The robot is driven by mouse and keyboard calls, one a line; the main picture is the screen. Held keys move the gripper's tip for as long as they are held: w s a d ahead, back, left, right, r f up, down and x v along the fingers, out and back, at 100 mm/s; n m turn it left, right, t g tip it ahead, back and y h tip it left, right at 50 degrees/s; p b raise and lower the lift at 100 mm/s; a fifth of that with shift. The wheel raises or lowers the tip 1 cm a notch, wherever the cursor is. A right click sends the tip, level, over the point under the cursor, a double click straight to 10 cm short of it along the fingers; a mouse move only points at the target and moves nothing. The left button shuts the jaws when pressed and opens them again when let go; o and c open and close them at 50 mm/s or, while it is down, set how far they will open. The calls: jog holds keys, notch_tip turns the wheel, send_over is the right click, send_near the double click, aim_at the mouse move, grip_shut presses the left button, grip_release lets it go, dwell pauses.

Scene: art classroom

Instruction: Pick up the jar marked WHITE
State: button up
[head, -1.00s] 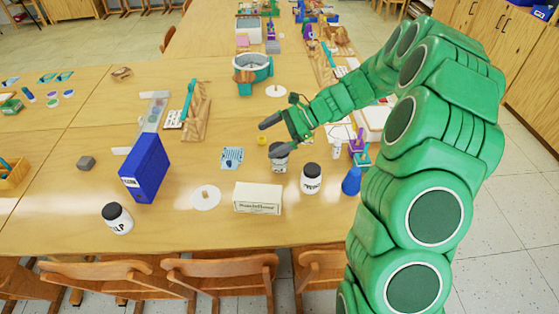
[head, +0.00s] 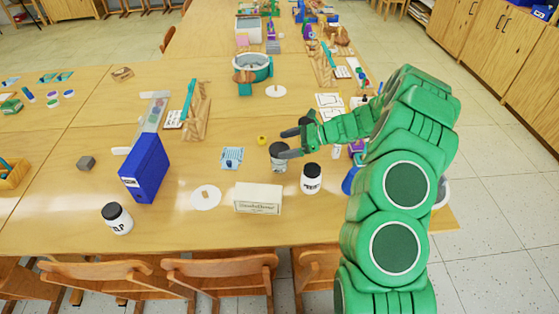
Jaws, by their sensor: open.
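A dark-lidded greyish jar (head: 277,163) stands upright on the table in the head view, partly covered by my gripper; I cannot read its label. My gripper (head: 284,144) is open and empty, pointing left, with its lower finger across the jar's lid in the picture. I cannot tell if they touch. A white jar with a black lid (head: 311,183) stands just right and nearer, with lettering too small to read surely. Another white jar with a black lid (head: 118,222) stands at the front left, its marking ending in "LP". I cannot make out WHITE on any jar.
A white box (head: 258,200) stands in front of the jars, with a white disc (head: 206,197) beside it. A blue upright box (head: 145,168) is further left. A small yellow thing (head: 262,140) lies left of my gripper. Chairs (head: 222,275) line the table's front edge.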

aim_at(277, 166)
jog(key=shift+f, duration=2.7)
jog(key=shift+x, duration=1.5)
jog(key=shift+r, duration=0.1)
jog(key=shift+c, duration=0.5)
